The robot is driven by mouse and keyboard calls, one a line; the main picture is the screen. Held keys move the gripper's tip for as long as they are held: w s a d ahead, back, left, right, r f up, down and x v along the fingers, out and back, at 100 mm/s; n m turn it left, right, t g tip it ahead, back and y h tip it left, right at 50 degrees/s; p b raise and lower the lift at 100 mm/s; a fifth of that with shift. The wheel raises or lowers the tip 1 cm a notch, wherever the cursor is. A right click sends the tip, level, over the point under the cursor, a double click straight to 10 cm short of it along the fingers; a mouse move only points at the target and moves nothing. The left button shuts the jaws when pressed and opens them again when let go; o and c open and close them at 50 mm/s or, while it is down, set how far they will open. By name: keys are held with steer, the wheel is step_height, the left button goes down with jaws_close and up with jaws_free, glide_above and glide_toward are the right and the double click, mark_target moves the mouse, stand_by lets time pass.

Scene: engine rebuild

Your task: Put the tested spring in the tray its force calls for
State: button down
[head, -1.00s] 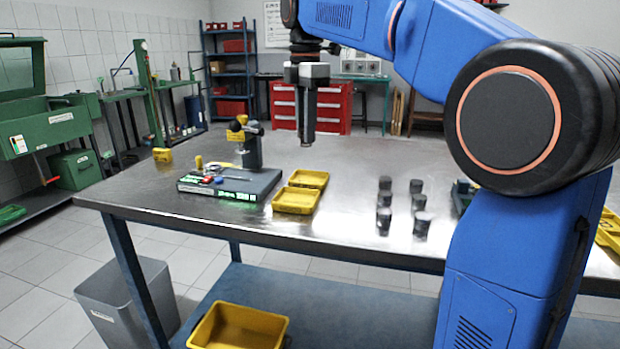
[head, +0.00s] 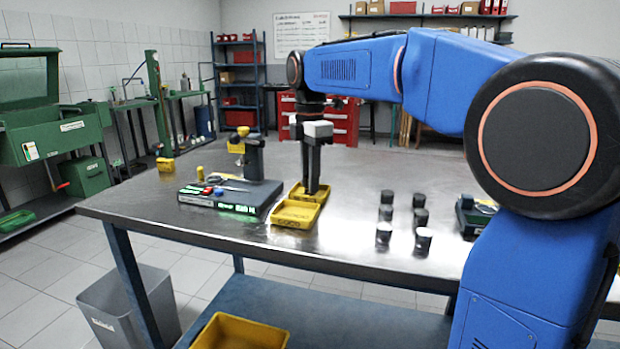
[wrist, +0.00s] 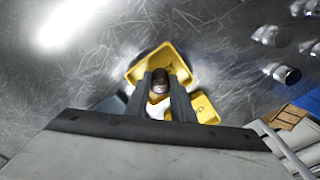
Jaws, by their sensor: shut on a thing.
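My gripper (head: 313,190) points down over the far one of two yellow trays (head: 323,196), its fingertips at or just above the tray. In the wrist view my gripper (wrist: 160,95) is shut on a small dark, round-ended piece, the spring (wrist: 160,80), seen between the fingers. In the head view the spring is hidden by the fingers. The near yellow tray (head: 295,214) stands directly in front of the far one and looks empty. In the wrist view one yellow tray (wrist: 135,72) surrounds the fingertips. I cannot tell whether the spring touches the tray floor.
A dark tester (head: 254,160) with a green-lit base stands left of the trays, small coloured items on its base. Several dark cylinders (head: 386,213) stand in rows to the right. A green device (head: 470,215) sits farther right. The steel table (head: 345,230) is clear between trays and cylinders.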

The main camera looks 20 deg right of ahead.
steer(key=shift+f, duration=0.1)
steer(key=c, duration=1.5)
jaws_free()
step_height(320, 180, up, 12)
steer(key=shift+r, duration=0.1)
